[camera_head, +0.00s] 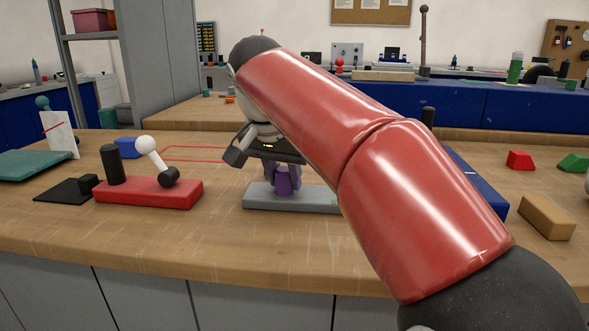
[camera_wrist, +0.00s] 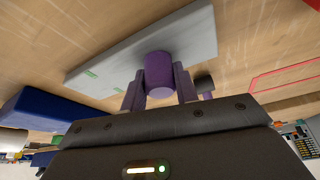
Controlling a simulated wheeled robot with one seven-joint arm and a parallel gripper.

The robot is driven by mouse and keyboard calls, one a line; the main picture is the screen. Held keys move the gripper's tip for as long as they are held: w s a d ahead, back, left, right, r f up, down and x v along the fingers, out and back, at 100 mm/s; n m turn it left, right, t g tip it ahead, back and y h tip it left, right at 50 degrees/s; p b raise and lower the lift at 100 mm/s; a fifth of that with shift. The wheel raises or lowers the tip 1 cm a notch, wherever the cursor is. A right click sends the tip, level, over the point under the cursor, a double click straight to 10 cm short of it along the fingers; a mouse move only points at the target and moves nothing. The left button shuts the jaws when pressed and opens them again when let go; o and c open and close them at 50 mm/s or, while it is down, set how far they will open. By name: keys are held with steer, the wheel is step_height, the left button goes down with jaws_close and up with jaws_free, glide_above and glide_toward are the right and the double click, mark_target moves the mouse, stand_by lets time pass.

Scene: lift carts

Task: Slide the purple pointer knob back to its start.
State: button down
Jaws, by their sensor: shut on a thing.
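The purple pointer knob (camera_wrist: 158,72) stands on a long light-grey base (camera_wrist: 195,38), which has small green marks on its face. My gripper (camera_wrist: 159,84) is shut on the purple knob, with one finger on each side of it in the wrist view. In the head view the purple knob (camera_head: 282,181) shows below my gripper, above the middle of the grey base (camera_head: 264,203). My red arm covers the right end of the base there. The knob's pointer and its exact place along its track cannot be made out.
A red base (camera_head: 130,193) with a white-and-black lever (camera_head: 150,151) and a black cylinder (camera_head: 111,164) stands to the left. A red outline (camera_head: 190,147) marks the table behind. A blue object (camera_head: 487,188) and a wooden block (camera_head: 547,217) lie to the right.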

mark_target(278, 200)
steer(key=c, duration=1.1)
jaws_free()
steer(key=shift+o, duration=0.2)
steer(key=p+v, duration=0.2)
steer(key=v, duration=0.5)
steer(key=shift+s+r, duration=0.2)
steer(key=shift+r, duration=0.2)
